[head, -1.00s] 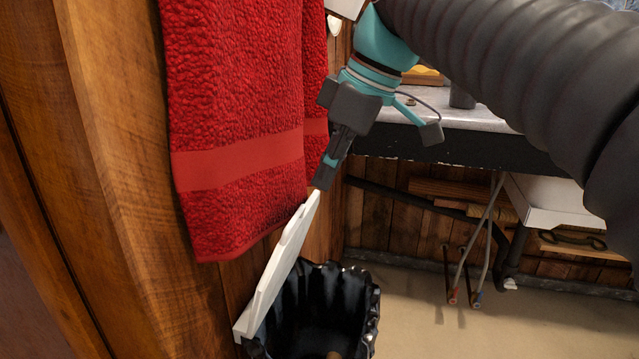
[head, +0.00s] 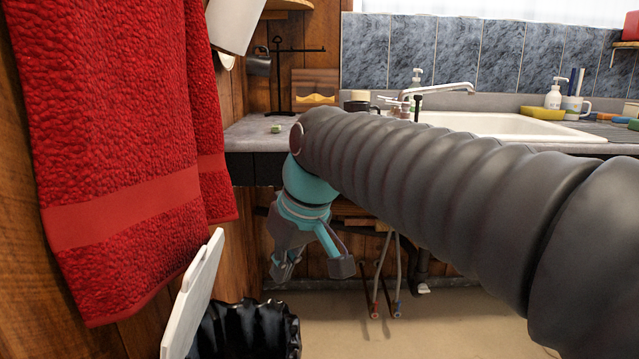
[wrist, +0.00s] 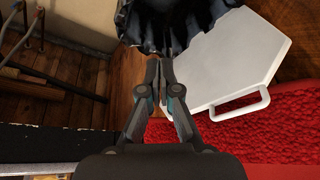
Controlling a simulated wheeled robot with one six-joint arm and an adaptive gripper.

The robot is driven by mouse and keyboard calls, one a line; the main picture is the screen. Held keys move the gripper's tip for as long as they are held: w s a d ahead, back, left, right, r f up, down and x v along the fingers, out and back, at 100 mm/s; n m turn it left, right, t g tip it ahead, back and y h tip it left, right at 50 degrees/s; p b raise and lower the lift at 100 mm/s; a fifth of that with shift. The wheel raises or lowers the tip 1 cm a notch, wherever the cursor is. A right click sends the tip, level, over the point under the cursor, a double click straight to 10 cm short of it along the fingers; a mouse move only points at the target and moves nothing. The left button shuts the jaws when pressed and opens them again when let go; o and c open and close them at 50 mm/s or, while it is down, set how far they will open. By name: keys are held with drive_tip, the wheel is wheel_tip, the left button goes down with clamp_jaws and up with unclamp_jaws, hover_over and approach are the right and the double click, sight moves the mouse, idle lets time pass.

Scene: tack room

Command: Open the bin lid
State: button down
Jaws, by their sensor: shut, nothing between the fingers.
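The white bin lid (head: 193,292) stands raised, tilted up beside the red towel at the lower left of the head view. The bin with its black liner (head: 248,328) is open below it, cut off by the bottom edge. In the wrist view the lid (wrist: 230,62) shows its flat face and a white handle loop, and the black liner (wrist: 180,22) is at the top. My gripper (head: 283,272) is shut and empty, right of the lid and apart from it in the head view. Its fingertips (wrist: 158,62) show near the lid's edge in the wrist view.
A red towel (head: 120,150) hangs at the left, close to the lid. A counter (head: 250,135) with a sink (head: 500,128) runs across the back. Pipes (head: 383,280) stand under it. The floor (head: 450,330) at the lower right is clear.

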drive_tip(key=shift+s+d+f+m+t+h, duration=0.5)
drive_tip(key=shift+s+d+f+m, duration=0.85)
drive_tip(key=shift+s+d+f, duration=1.6)
drive_tip(key=shift+s+d+f+m+t+h, duration=0.55)
drive_tip(key=shift+s+d+f+m, duration=0.9)
drive_tip(key=shift+d, duration=2.8)
drive_tip(key=shift+s+d+f+m+t+h, duration=0.35)
drive_tip(key=shift+s+d+f+m+h, duration=0.6)
drive_tip(key=shift+s+d+f, duration=2.05)
drive_tip(key=w+a+r+n+g+y, duration=0.1)
drive_tip(key=w+a+r+n+y, duration=0.15)
drive_tip(key=w+a+r, duration=0.7)
drive_tip(key=w+a+r+n+g+y, duration=0.2)
drive_tip(key=w+a+r+n, duration=0.2)
drive_tip(key=w+a, duration=0.55)
drive_tip(key=a+r+n+g, duration=0.1)
drive_tip(key=a+r+n, duration=0.5)
drive_tip(key=a, duration=0.4)
drive_tip(key=s+r+n+g+y, duration=0.1)
drive_tip(key=s+r+n+g, duration=0.1)
drive_tip(key=s+r+n, duration=0.45)
drive_tip(key=shift+m, duration=0.65)
drive_tip(key=a+f, duration=0.1)
drive_tip(key=f, duration=0.1)
drive_tip(key=w+a+f+b, duration=0.1)
drive_tip(key=a+f, duration=0.1)
drive_tip(key=w+a+f, duration=0.1)
drive_tip(key=a+f, duration=0.1)
drive_tip(key=f, duration=0.1)
drive_tip(key=shift+f, duration=0.1)
